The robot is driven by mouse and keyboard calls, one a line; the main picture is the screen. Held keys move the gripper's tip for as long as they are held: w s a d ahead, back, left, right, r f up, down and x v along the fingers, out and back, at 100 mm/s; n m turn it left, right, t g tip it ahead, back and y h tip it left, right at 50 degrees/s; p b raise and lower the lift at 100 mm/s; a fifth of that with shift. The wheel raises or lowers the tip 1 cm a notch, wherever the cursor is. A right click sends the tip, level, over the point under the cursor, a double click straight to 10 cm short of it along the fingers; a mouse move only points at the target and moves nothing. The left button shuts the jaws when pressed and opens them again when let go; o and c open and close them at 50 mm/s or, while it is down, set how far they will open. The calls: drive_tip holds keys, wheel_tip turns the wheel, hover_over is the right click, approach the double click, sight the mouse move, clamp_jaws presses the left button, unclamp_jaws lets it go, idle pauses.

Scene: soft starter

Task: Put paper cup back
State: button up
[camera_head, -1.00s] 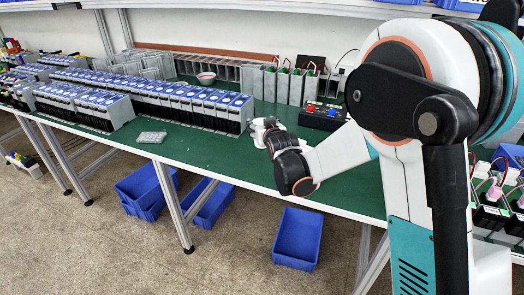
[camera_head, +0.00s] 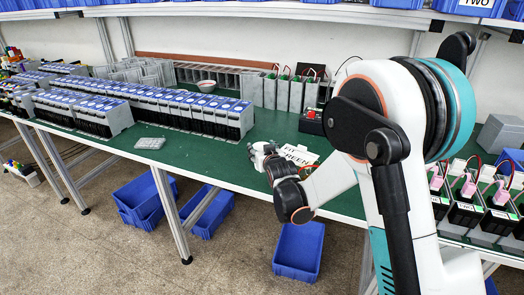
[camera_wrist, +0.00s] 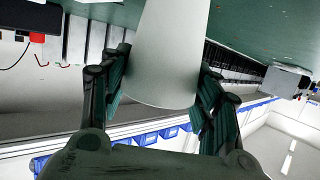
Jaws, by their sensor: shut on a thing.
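A plain pale paper cup (camera_wrist: 168,50) fills the upper middle of the wrist view, its top end cut off by the frame. My gripper (camera_wrist: 164,78) has one dark-green finger pressed on each side of it. In the head view my gripper (camera_head: 260,153) is over the green worktable (camera_head: 215,160) near its front edge. I cannot tell whether the cup touches the table.
Rows of blue-topped modules (camera_head: 180,107) stand to the left, with a grey tray (camera_head: 150,143) in front. A pale bowl (camera_head: 206,86) sits behind the modules. A button box (camera_head: 312,121) stands behind the sign. Bare green tabletop lies left of my gripper.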

drive_tip(key=o, duration=1)
drive_tip(key=shift+o, duration=0.2)
drive_tip(key=shift+s+r, duration=0.15)
drive_tip(key=shift+s, duration=0.05)
drive_tip(key=p+v, duration=0.3)
drive_tip(key=v, duration=0.8)
drive_tip(key=shift+s, duration=0.3)
drive_tip(key=shift+d, duration=0.1)
